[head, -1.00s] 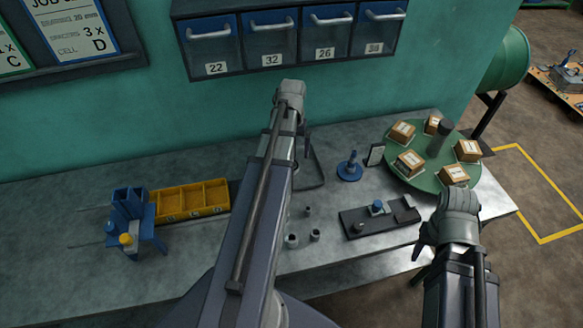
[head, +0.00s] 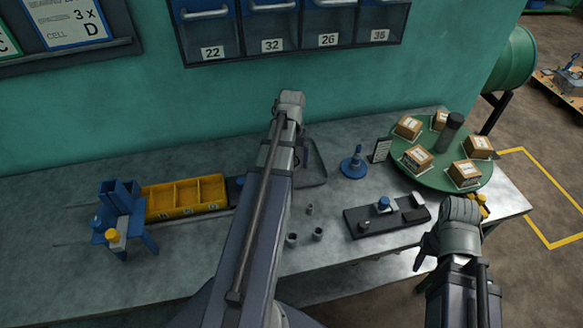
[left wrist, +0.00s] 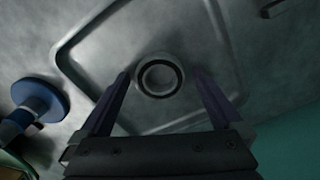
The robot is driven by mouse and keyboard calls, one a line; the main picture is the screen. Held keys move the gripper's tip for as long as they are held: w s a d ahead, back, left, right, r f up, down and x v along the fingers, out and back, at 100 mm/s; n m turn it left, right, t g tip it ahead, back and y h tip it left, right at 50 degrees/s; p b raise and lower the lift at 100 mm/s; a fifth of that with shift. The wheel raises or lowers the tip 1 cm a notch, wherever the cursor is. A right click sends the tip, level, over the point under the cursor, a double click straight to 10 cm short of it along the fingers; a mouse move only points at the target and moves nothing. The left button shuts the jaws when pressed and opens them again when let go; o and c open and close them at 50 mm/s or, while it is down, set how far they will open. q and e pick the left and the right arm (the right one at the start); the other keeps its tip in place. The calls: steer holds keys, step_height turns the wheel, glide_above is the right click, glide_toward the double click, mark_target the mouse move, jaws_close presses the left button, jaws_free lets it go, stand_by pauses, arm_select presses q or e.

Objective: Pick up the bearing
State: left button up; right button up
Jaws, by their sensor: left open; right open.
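The bearing (left wrist: 159,76), a pale ring with a dark inner band, lies on a shallow grey tray (left wrist: 68,50) in the left wrist view. My left gripper (left wrist: 162,88) is open, with one finger on each side of the bearing; I cannot tell whether either touches it. In the head view the tray (head: 318,180) shows partly behind my left arm, which hides the bearing and the left fingers. My right gripper (head: 424,250) is open and empty at the front edge of the bench, right of centre.
A blue round-based stand (head: 354,165) is right of the tray. A yellow bin (head: 160,203) and blue stand (head: 118,205) are left.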

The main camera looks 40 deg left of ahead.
arm_select(q)
steer(key=shift+r, duration=0.1)
steer(key=shift+c, duration=0.2)
steer(key=c, duration=0.8)
steer(key=shift+c, duration=0.2)
arm_select(e)
steer(key=shift+r, duration=0.15)
